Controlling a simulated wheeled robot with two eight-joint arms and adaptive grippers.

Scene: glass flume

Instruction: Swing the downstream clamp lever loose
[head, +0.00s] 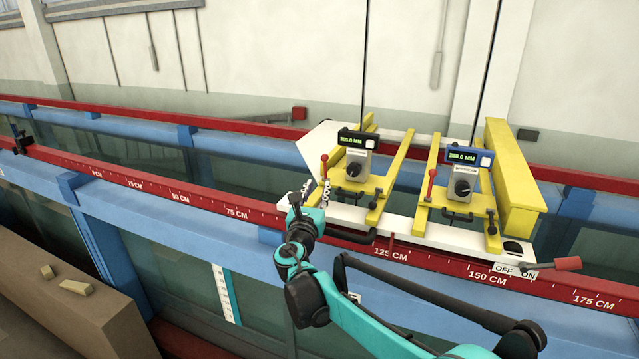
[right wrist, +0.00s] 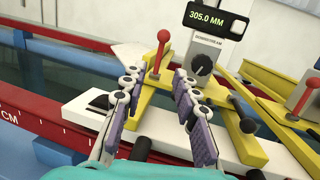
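The downstream gauge (right wrist: 206,58) is labelled in the right wrist view and its display reads 305.0 MM; it is the left gauge (head: 354,165) in the head view. Its clamp lever, a red-knobbed upright rod (right wrist: 161,50), stands on the yellow frame left of the gauge; it also shows in the head view (head: 324,168). My right gripper (right wrist: 157,76) is open, with its purple-padded fingers apart and the lever between and just beyond the tips. I cannot tell whether they touch it. In the head view my right gripper (head: 310,190) is beside the lever. My left gripper is out of view.
A second gauge (head: 462,181) with its own red lever (head: 430,186) stands to the right on the white carriage (head: 420,232). A yellow beam (head: 510,180) stands beyond it. Red rails (head: 150,190) run along the flume. A red-handled OFF/ON switch (head: 566,264) is at the right.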

